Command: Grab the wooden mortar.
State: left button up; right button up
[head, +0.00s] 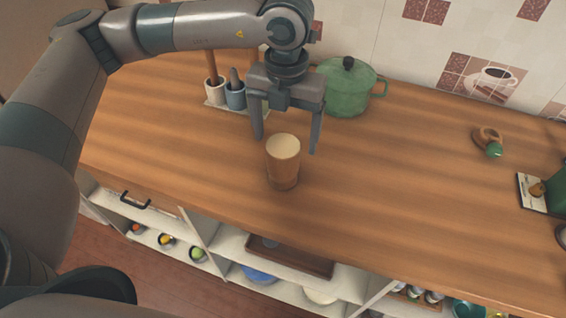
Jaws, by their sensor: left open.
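The wooden mortar (283,165), a tall brown cup shape with a pale top, stands upright on the wooden counter near its front edge. My left gripper (286,143) points down from above with its two fingers spread apart. In the head view the fingertips appear on either side of the mortar's upper part, slightly behind or above it. I see no contact, and the exact height gap cannot be told. The jaws hold nothing. My right gripper is not in view.
A green lidded pot (346,90) stands behind the gripper, to the right. A white cup (215,91) and a blue cup (236,97) with tools stand at back left. A small wooden item (487,135) lies right. The counter (400,170) between is clear; open shelves lie below.

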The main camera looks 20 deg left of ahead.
aim_at(284, 149)
pick_arm(q)
notch_tip(284, 149, down, 2)
jog(key=shift+p, duration=0.3)
jog(key=shift+f, duration=0.5)
jog(key=shift+a+f+p, duration=0.2)
jog(key=shift+f+p, duration=0.6)
jog(key=shift+p, duration=0.15)
notch_tip(284, 149, down, 3)
jog(key=shift+a+r+p, duration=0.1)
jog(key=shift+a+p, duration=0.05)
jog(key=shift+p, duration=0.55)
jog(key=shift+f, duration=0.4)
jog(key=shift+c, duration=0.7)
